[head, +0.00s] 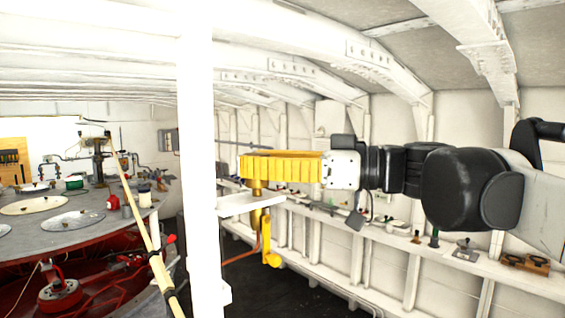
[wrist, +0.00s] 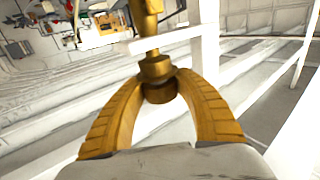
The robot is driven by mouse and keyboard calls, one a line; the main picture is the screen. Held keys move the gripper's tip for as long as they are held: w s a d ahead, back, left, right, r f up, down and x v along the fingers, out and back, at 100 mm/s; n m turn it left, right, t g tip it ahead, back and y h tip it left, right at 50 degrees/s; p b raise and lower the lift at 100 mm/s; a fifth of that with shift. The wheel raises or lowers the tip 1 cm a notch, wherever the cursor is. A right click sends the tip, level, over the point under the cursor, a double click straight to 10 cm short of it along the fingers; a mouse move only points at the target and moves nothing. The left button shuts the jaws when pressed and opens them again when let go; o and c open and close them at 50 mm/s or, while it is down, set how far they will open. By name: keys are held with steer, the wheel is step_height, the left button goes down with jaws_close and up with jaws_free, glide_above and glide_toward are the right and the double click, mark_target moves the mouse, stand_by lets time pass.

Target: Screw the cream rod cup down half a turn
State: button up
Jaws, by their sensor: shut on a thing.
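The rod cup (wrist: 157,68) looks brass-coloured rather than cream. In the wrist view it sits between the tips of my yellow ribbed fingers, and my gripper (wrist: 160,80) is shut on it. In the head view my gripper (head: 243,166) reaches left, level, and the lower part of the cup (head: 257,187) shows beneath it, just above a small white bracket (head: 240,207). A brass rod (head: 256,217) continues below the bracket, with a yellow lever (head: 268,243) beside it. The fingers hide the cup's upper part in the head view. Its thread is not visible.
A white post (head: 197,130) stands close left of the bracket. A round grey table (head: 90,222) with lids and tools lies further left. A white ledge with small objects (head: 435,238) runs along the wall under my arm. Sloping white beams (head: 330,35) hang overhead.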

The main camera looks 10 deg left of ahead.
steer(key=m+t+h, duration=0.1)
steer(key=m+t, duration=0.1)
steer(key=t, duration=0.1)
steer(key=m+t+h, duration=0.1)
steer(key=m+t, duration=0.1)
steer(key=t, duration=0.1)
steer(key=m+t+h, duration=0.1)
steer(key=m+t, duration=0.1)
steer(key=t, duration=0.1)
steer(key=shift+s+a+h+p, duration=0.1)
steer(key=shift+s+h+p, duration=0.05)
steer(key=shift+h+p, duration=0.2)
steer(key=shift+m+t+h, duration=2)
steer(key=shift+m+h, duration=0.1)
steer(key=shift+h, duration=0.15)
steer(key=shift+w+h, duration=0.2)
steer(key=shift+h, duration=0.1)
steer(key=o, duration=1.2)
steer(key=shift+s, duration=0.1)
steer(key=v, duration=1.2)
steer(key=shift+f, duration=0.2)
